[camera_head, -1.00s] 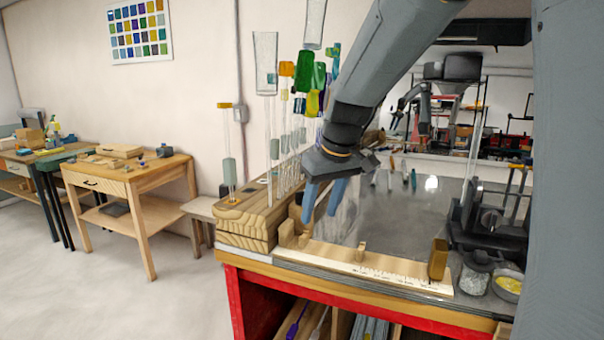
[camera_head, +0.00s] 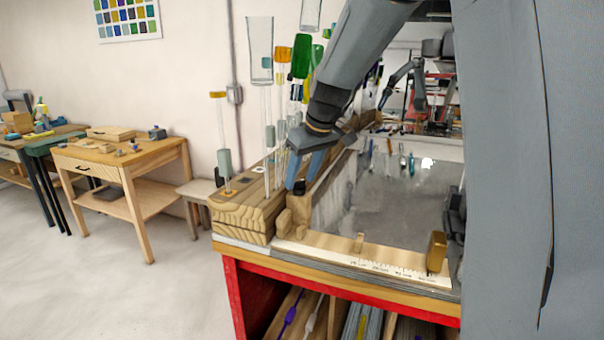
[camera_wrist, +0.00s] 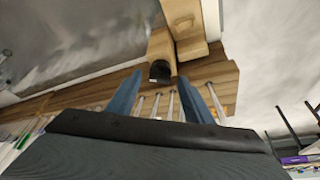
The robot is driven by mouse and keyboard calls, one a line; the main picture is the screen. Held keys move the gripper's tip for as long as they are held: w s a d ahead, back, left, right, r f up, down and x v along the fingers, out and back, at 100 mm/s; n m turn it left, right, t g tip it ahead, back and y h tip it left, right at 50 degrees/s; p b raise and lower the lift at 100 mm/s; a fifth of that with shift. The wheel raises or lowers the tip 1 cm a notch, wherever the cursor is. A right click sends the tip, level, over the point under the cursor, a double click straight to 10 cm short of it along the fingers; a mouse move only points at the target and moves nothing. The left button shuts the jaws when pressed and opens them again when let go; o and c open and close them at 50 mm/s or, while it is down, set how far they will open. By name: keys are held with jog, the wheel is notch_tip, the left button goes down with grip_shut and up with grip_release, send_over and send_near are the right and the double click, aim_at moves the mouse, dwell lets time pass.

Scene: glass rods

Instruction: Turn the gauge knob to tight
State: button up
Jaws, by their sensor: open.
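The gauge is a pale wooden ruler strip (camera_head: 330,248) along the bench's front edge, with wooden blocks on it. A dark knob (camera_head: 300,187) sits on a wooden block at its left end; it also shows in the wrist view as a black round end (camera_wrist: 160,71). My gripper (camera_head: 301,176) is open, pointing down at the knob. In the wrist view its blue fingertips (camera_wrist: 161,78) lie on either side of the knob; whether they touch it I cannot tell. No tight mark on the knob is readable.
A wooden rack (camera_head: 240,213) with upright glass rods stands close left of my gripper. A brass-coloured block (camera_head: 437,251) stands at the ruler's right end. The grey benchtop (camera_head: 385,205) behind the ruler is mostly clear.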

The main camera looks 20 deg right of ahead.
jog(key=c, duration=1.1)
jog(key=shift+o, duration=0.3)
jog(key=shift+f+b, duration=0.1)
jog(key=shift+b, duration=0.2)
jog(key=n+b, duration=0.1)
jog(key=n+y+b, duration=0.1)
jog(key=shift+w+d+n, duration=0.15)
jog(key=shift+n, duration=0.15)
jog(key=shift+n+g+y+b, duration=0.55)
jog(key=shift+n+b, duration=0.6)
jog(key=shift+n, duration=0.45)
jog(key=o, duration=1)
